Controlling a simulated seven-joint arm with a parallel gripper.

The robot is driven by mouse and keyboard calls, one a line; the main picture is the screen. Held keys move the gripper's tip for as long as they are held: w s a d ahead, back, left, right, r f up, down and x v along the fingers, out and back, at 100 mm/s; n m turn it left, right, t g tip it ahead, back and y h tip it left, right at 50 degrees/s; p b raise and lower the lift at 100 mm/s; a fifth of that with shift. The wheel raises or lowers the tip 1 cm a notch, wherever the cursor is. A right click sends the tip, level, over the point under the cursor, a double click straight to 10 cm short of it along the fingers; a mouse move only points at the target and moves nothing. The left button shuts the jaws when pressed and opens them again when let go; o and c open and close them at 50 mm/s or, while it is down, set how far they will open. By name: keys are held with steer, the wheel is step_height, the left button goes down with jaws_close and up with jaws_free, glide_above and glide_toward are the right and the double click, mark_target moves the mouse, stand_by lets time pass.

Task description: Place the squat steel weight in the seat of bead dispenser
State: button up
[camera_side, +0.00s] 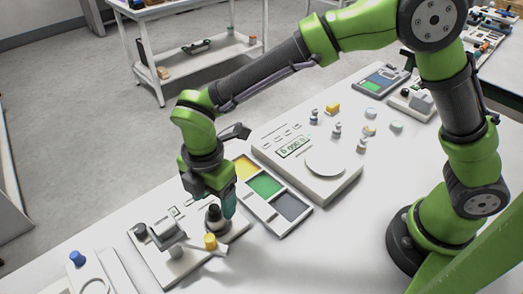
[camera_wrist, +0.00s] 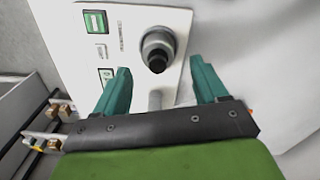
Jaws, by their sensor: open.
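My gripper (camera_side: 217,207) is open, pointing down over the right end of a white panel (camera_side: 150,262) at the front left. In the wrist view its two teal fingers (camera_wrist: 160,76) are spread apart. A squat, round grey piece with a dark knob (camera_wrist: 157,50) stands on the panel, just ahead of the gap between the fingertips. It also shows as a dark piece (camera_side: 213,219) beside the fingers in the side view. It looks like the squat steel weight, but I cannot tell whether it sits in a seat. The fingers do not visibly grip it.
A lever with a yellow knob (camera_side: 210,241) and a grey block (camera_side: 165,234) are close by on the panel. A tray with yellow, green and grey fields (camera_side: 292,222) lies to the right. Behind it are a scale (camera_side: 348,184) and several small weights (camera_side: 337,129).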

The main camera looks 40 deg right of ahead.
step_height(320, 180, up, 6)
steer(key=shift+w+f, duration=0.1)
steer(key=shift+f, duration=0.05)
steer(key=shift+d+r, duration=0.15)
steer(key=shift+r, duration=0.2)
steer(key=s+d+r+m+t+y, duration=0.1)
steer(key=d+r+m+t, duration=0.1)
steer(key=d+r+m, duration=0.5)
steer(key=s+d+r+m+t+y, duration=0.1)
steer(key=s+d+r+m, duration=0.1)
steer(key=d+m, duration=0.45)
steer(key=s+d+m+t, duration=0.4)
steer(key=s+d+m, duration=0.4)
steer(key=d+m, duration=0.3)
steer(key=shift+d+r+m, duration=0.2)
steer(key=shift+d+m, duration=0.15)
steer(key=shift+d, duration=0.4)
